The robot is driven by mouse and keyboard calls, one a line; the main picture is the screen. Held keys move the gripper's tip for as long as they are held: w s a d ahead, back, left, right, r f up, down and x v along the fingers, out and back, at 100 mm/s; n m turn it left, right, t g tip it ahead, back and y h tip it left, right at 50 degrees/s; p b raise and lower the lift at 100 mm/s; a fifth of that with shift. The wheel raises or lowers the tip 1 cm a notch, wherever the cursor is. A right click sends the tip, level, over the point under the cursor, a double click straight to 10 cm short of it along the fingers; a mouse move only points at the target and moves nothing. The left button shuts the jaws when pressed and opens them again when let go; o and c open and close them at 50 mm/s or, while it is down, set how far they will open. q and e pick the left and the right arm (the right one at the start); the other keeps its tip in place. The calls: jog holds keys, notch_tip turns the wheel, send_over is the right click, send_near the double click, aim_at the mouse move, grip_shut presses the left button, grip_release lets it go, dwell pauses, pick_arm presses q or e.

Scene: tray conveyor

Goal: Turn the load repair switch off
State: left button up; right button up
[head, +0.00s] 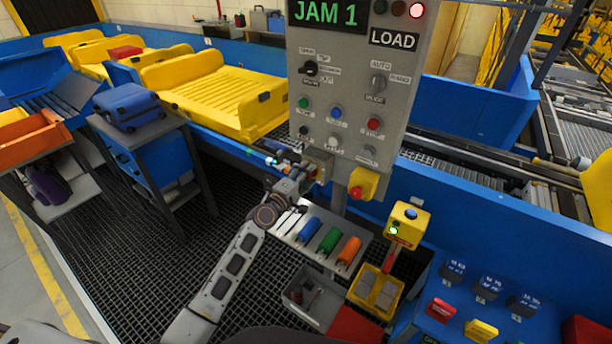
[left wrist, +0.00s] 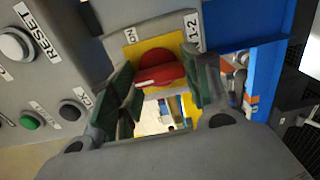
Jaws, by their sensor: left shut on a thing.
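The load panel (head: 345,100) stands upright in the head view, with a lit "JAM 1" display and a "LOAD" label. The load repair switch is a red rotary handle (left wrist: 160,72) on a yellow plate (left wrist: 150,48) in the left wrist view, with an "ON" label at its upper left. My left gripper (left wrist: 160,85) has a finger on each side of the red handle and is shut on it. In the head view my left gripper (head: 305,175) is at the panel's lower left edge and mostly hides the switch. My right gripper is not in view.
A red button on a yellow box (head: 363,184) sits close to the right of my left gripper. Below are a shelf with coloured rolls (head: 330,240) and a yellow post box (head: 408,225). Yellow trays (head: 215,95) stand on the conveyor behind. A red lamp is lit above "LOAD".

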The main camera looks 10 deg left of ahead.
pick_arm(q)
jog(key=o, duration=1)
jog(key=shift+s+a, duration=0.1)
jog(key=shift+s, duration=0.05)
jog(key=shift+v, duration=5.85)
jog(key=shift+f, duration=0.1)
